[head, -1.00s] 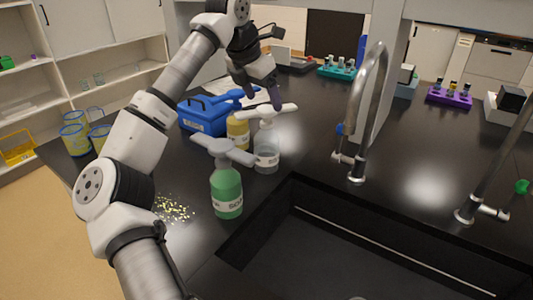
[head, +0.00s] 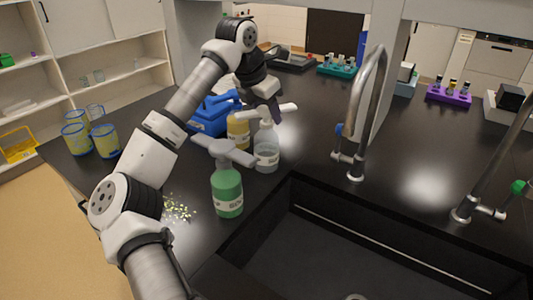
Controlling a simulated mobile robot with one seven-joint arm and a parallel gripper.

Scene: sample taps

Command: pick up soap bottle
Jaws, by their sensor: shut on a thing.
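A clear pump bottle (head: 266,156) with a white pump head and a pale label stands upright on the black counter, left of the tap. My gripper (head: 274,112) is at this bottle's top and shut on it around the pump; the white pump head partly hides the fingertips. A green pump bottle (head: 228,190) with a grey pump head and a label, not fully readable, stands nearer the front. A yellow bottle (head: 238,130) stands just behind and left of the clear one, partly hidden.
A black sink (head: 330,255) with a curved metal tap (head: 357,160) lies to the right. Yellow-blue beakers (head: 106,142) are at the left. Yellow crumbs (head: 178,208) lie near the green bottle. Racks stand at the back.

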